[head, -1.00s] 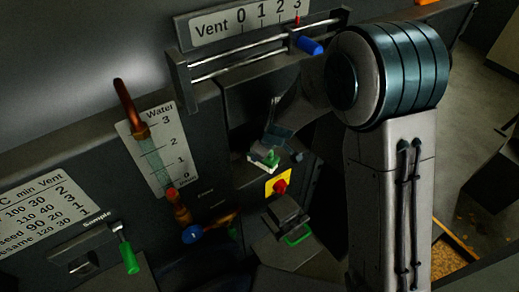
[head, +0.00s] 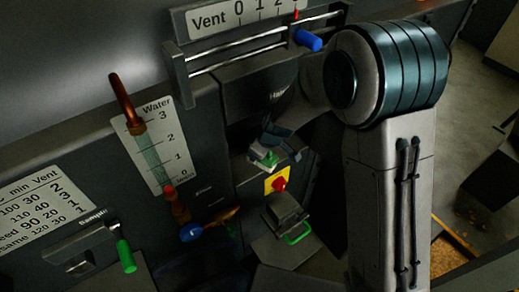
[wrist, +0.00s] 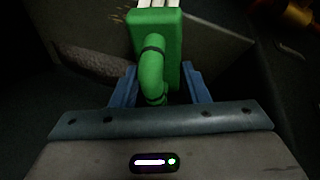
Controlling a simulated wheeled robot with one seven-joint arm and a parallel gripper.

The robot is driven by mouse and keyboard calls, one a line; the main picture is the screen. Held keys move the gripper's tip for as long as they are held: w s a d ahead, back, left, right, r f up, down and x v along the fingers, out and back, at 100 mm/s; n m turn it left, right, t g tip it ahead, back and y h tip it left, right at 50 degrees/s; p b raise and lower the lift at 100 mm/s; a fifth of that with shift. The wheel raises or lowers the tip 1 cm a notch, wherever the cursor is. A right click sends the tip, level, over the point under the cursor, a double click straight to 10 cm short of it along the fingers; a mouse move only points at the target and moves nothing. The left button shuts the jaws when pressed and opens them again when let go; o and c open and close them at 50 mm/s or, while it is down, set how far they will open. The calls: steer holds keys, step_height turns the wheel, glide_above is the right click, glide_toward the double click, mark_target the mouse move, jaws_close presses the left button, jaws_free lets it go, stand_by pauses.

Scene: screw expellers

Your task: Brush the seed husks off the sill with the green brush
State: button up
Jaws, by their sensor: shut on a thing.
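My gripper (wrist: 160,88) is shut on the green brush (wrist: 163,35), with a blue finger on each side of its curved handle. White bristles (wrist: 158,4) show at the top edge of the wrist view, pointing away from me. In the head view the brush (head: 268,156) and my gripper (head: 277,138) are small, at a dark recess in the machine front, above a yellow plate. A strip of grainy grey-brown matter (wrist: 90,64), possibly seed husks, lies left of the brush in the wrist view. I cannot tell whether the bristles touch the sill.
A red knob (head: 279,184) on the yellow plate sits just below the brush. Lower down is a box with a green handle (head: 297,235). The blue-tipped vent slider (head: 307,40) is above, and the water gauge (head: 151,145) is at left. My arm fills the right side.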

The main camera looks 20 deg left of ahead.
steer(key=shift+f+b, duration=0.35)
steer(key=shift+f, duration=0.05)
steer(key=shift+w+d+b, duration=0.3)
steer(key=shift+w+b, duration=0.05)
steer(key=shift+w+d+r+b, duration=0.1)
steer(key=shift+w+d+b, duration=0.7)
steer(key=shift+w+d, duration=0.25)
steer(key=shift+w+d+b, duration=0.3)
steer(key=shift+w+b, duration=0.25)
steer(key=shift+w+d+b, duration=0.7)
steer(key=shift+w+b, duration=0.1)
steer(key=shift+b, duration=0.05)
steer(key=shift+s+a+b, duration=0.15)
steer(key=shift+s+a, duration=1.05)
steer(key=shift+s, duration=0.25)
steer(key=shift+s+a+b, duration=0.15)
steer(key=shift+s+a, duration=1)
steer(key=shift+s, duration=0.25)
